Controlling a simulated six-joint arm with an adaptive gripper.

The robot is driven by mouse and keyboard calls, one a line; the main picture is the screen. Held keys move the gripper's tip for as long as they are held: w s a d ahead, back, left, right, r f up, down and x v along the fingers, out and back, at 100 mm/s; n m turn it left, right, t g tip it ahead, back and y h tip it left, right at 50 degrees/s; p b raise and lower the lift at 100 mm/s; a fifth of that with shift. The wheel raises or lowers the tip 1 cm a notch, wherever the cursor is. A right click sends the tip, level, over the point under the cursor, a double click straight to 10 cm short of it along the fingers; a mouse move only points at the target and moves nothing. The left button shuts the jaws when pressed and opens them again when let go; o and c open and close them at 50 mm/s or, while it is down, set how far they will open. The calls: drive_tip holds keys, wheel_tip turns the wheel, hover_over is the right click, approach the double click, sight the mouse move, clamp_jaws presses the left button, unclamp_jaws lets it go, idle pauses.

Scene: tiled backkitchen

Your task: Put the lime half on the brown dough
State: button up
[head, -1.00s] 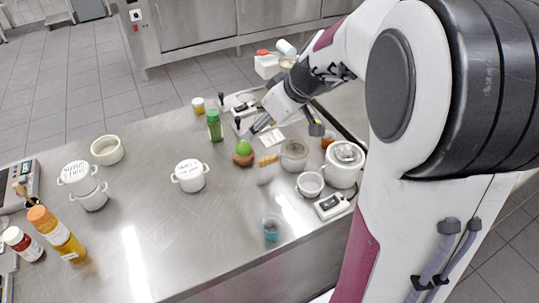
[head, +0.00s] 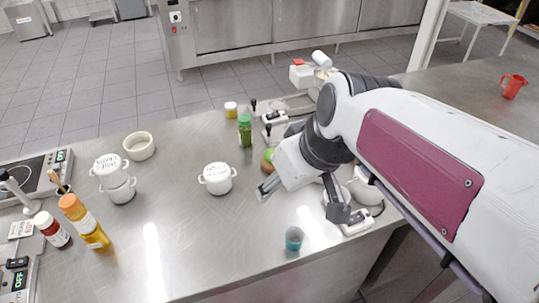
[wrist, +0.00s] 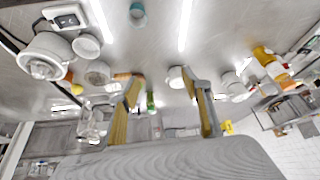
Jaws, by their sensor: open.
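The green lime half (head: 269,154) shows at the back of my gripper in the head view. It sits on top of the brown dough (head: 266,166), and both are partly hidden by my gripper. My gripper (head: 267,189) is open and empty, in front of them and above the steel table. In the wrist view its two fingers (wrist: 167,84) stand well apart with nothing between them. I cannot clearly make out the lime half or the dough in the wrist view.
A green-capped bottle (head: 245,131) stands behind the dough. A lidded white pot (head: 217,178) is left of my gripper, and a blue cup (head: 294,238) is near the table's front edge.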

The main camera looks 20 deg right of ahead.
drive_tip(key=s+m+h, duration=0.1)
drive_tip(key=s+m, duration=0.1)
drive_tip(key=s, duration=0.6)
drive_tip(key=shift+s+f, duration=0.35)
drive_tip(key=shift+f, duration=0.05)
